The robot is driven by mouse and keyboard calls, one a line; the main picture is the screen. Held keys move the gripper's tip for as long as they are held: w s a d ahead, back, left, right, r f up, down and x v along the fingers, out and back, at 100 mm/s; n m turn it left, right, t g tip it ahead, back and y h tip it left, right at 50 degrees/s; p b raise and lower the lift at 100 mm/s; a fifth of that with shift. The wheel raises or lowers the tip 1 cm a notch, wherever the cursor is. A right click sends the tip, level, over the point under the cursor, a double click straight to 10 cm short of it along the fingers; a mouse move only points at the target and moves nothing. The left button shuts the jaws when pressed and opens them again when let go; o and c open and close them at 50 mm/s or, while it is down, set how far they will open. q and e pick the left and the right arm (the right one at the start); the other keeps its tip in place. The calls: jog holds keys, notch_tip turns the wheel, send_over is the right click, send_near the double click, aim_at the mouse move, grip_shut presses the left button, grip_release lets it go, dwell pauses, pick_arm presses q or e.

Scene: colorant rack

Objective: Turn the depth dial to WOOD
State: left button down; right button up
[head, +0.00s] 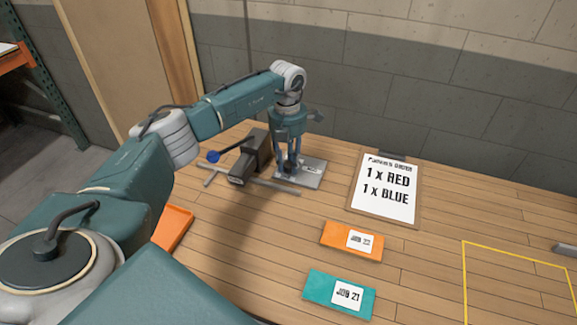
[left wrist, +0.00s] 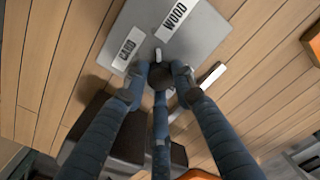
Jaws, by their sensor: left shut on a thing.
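The depth dial is a dark round knob (left wrist: 160,76) on a grey plate (left wrist: 200,45), with a small white pointer (left wrist: 158,54). The plate bears a WOOD label (left wrist: 174,15) and a CARD label (left wrist: 128,50). In the left wrist view the pointer points up between the labels, more in line with WOOD. My left gripper (left wrist: 160,82) is shut on the knob from above, and its fingers hide much of it. In the head view my left gripper (head: 288,170) stands over the plate (head: 314,174). My right gripper is not in view.
A dark vise-like block (head: 251,158) with a blue-tipped lever stands left of the plate. A clipboard (head: 387,190) reads 1 x RED, 1 x BLUE. Orange (head: 338,240) and teal (head: 325,293) blocks lie in front. A yellow outline (head: 464,280) marks bare table at right.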

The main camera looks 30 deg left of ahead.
aim_at(288, 163)
pick_arm(q)
jog(key=shift+w+m+b, duration=0.1)
jog(key=shift+m+b, duration=0.35)
jog(key=shift+m, duration=0.55)
jog(key=c, duration=1.4)
grip_release()
notch_tip(288, 163, up, 12)
jog(key=shift+a, duration=0.1)
